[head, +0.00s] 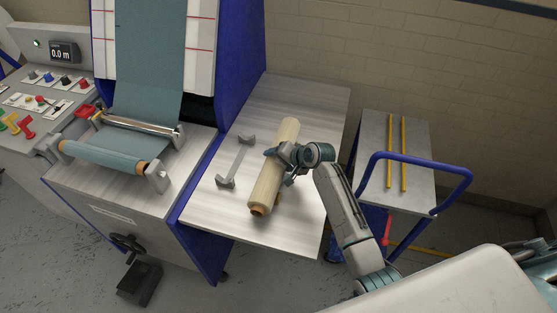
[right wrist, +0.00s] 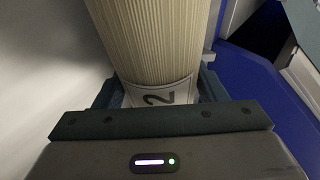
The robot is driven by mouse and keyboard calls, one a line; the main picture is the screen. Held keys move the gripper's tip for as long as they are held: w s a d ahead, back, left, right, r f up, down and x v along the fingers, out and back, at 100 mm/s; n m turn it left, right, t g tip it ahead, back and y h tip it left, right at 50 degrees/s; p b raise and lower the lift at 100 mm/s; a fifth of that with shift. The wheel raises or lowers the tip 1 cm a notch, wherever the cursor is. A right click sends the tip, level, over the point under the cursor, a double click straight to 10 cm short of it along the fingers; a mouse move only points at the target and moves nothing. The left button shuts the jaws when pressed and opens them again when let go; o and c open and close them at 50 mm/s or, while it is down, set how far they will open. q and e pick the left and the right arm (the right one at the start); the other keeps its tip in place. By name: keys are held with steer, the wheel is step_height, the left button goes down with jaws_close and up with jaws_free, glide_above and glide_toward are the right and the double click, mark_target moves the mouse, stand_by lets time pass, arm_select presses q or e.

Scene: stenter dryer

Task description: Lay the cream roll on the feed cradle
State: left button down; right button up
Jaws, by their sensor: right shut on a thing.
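The cream roll (head: 264,190) is in the head view, over the metal side table, to the right of the feed cradle. My right gripper (head: 276,153) is shut on the roll near its middle. In the right wrist view the roll (right wrist: 155,40) stands between the jaws, with a white label marked "2" showing. Whether the roll touches the table cannot be told. My left gripper is not in view.
The metal table (head: 290,100) is otherwise clear. To its left, the blue-sided dryer carries a teal roll (head: 100,155) and teal fabric (head: 150,50). A control panel (head: 45,90) stands at far left. A trolley (head: 420,150) with a blue handle and yellow rails stands at right.

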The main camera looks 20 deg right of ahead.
steer(key=shift+f, duration=0.25)
steer(key=o, duration=1.5)
steer(key=shift+s+a+f, duration=0.1)
steer(key=shift+s+f, duration=0.1)
steer(key=shift+f, duration=0.05)
steer(key=shift+s+f, duration=0.1)
steer(key=shift+f, duration=0.05)
steer(key=shift+w+r+b+v, duration=0.15)
steer(key=shift+b+v, duration=0.2)
steer(key=shift+v, duration=1.5)
steer(key=shift+w+r+b+v, duration=0.1)
steer(key=shift+b+v, duration=0.3)
steer(key=shift+v, duration=1.5)
steer(key=shift+w+r+b+v, duration=0.15)
steer(key=shift+b+v, duration=0.2)
steer(key=shift+v, duration=1.5)
steer(key=shift+a, duration=0.1)
